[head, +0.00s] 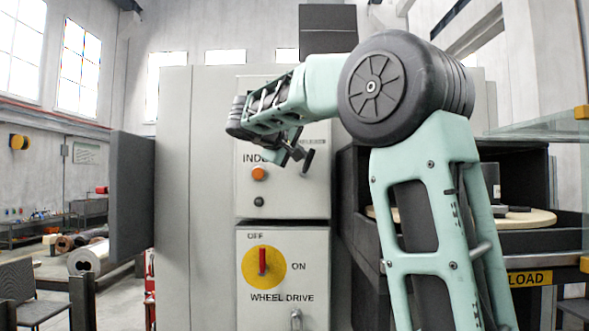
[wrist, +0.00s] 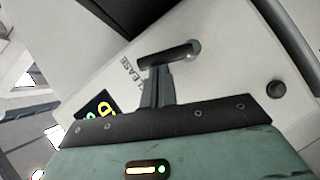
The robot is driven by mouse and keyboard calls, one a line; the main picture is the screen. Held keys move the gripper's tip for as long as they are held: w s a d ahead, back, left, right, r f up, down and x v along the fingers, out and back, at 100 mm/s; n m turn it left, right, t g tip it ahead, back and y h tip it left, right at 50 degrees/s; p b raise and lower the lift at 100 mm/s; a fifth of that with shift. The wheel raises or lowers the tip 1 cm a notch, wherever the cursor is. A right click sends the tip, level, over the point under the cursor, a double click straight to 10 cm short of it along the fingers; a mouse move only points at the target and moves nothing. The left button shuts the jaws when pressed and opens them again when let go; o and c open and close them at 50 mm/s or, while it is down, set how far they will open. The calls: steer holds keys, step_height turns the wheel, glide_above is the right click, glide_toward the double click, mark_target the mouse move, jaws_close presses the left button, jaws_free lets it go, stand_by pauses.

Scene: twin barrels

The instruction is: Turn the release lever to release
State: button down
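The release lever is a black bar handle on a light grey panel; in the wrist view the lever (wrist: 168,56) lies across the picture, its pivot at the right end. Part of a printed label, reading "EASE", shows beside it. In the head view the lever (head: 309,160) shows just right of my gripper (head: 293,150). In the wrist view my gripper (wrist: 158,68) has its two fingers close together, their tips at the underside of the bar. I see nothing between them. Whether the tips touch the bar is unclear.
The grey cabinet (head: 175,200) carries an orange button (head: 259,174), a black button (head: 258,202) and a yellow rotary switch with a red handle (head: 262,262). A dark open compartment with a round wooden board (head: 530,218) is to the right. A dark panel (head: 132,197) sticks out at left.

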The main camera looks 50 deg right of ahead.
steer(key=shift+s+d+m+t+y+b, duration=0.3)
steer(key=shift+s+d+m+y+b, duration=0.1)
steer(key=shift+m+y+b, duration=0.25)
steer(key=shift+s+d+m+t+y+b, duration=0.25)
steer(key=shift+s+m+t+y+b, duration=0.1)
steer(key=shift+m+y+b, duration=0.25)
